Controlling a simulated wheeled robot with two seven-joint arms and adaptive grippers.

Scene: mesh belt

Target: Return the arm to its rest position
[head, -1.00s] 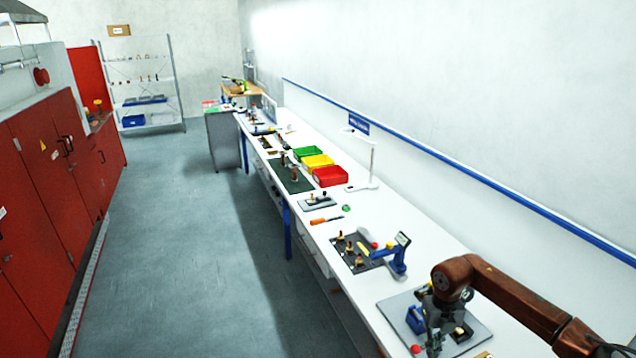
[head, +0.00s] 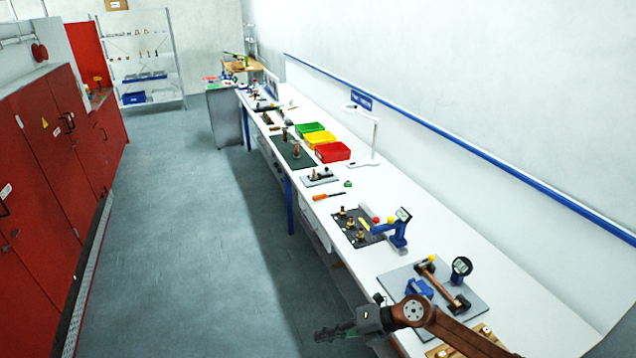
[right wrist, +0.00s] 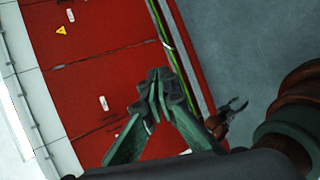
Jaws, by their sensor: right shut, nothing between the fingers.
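My right arm (head: 455,330) is copper-brown and comes in from the lower right of the head view. My right gripper (head: 322,334) is over the floor just off the bench's front edge, pointing left. In the right wrist view its green fingers (right wrist: 156,92) meet at the tips, shut and empty. Behind them are the red cabinets and the floor. Another gripper, apparently my left one (right wrist: 232,106), shows small and dark at the right of the right wrist view; its jaws stand apart. The left arm is not in the head view.
The long white bench (head: 385,180) runs along the right wall. Red cabinets (head: 60,150) line the left. The floor (head: 190,230) between is clear.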

